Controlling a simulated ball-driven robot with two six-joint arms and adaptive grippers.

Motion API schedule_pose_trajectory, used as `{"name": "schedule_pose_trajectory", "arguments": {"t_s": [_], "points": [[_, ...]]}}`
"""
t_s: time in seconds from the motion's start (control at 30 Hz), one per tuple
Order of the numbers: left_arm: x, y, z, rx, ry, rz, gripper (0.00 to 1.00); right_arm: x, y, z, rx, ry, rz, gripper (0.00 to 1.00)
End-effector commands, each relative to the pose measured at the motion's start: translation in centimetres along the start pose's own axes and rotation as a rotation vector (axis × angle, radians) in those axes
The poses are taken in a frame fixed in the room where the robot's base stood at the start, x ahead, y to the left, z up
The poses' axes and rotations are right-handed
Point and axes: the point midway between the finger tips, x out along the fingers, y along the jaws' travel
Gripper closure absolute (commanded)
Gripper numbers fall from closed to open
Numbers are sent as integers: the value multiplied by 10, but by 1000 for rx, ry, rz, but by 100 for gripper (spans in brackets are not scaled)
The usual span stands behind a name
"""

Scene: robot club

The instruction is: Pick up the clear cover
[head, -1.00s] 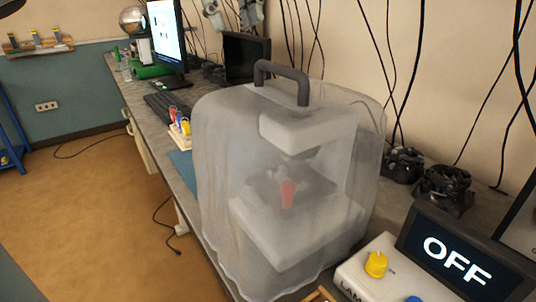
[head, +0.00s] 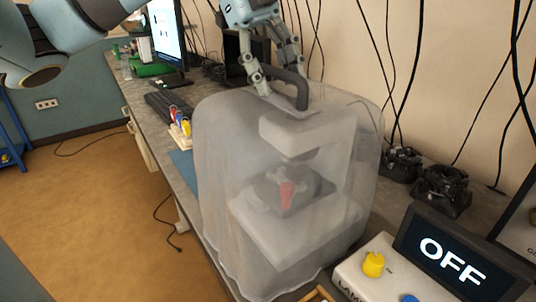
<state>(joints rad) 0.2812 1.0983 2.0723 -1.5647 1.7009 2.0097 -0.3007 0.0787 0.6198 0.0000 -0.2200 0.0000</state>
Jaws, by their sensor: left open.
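The clear cover (head: 222,160) is a frosted, see-through hood with a dark handle (head: 302,92) on top. It stands on the bench over a white machine (head: 300,218) that has a small red object (head: 287,192) on its dark plate. My left gripper (head: 280,88) is at the handle, pointing down, with its fingers open and spread about the handle's upper left part. I cannot tell whether the fingers touch the handle. My right gripper is not in view.
A control box (head: 385,278) with a yellow knob and a screen (head: 450,255) reading OFF stands at the front right. Black devices (head: 440,190) sit to the cover's right. Cables hang on the wall behind. A keyboard (head: 165,106) and monitor (head: 168,40) are farther left.

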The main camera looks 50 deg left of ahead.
Motion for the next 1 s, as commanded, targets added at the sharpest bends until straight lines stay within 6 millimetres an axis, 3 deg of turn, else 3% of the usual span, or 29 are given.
{"name": "schedule_pose_trajectory", "arguments": {"t_s": [0.2, 0.53, 1.0], "points": [[1, 0, 0, 0, -1, 0, 59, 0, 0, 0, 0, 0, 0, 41], [1, 0, 0, 0, 0, 0, 100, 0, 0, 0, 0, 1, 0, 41], [1, 0, 0, 0, -1, 0, 100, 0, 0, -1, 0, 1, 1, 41]]}}
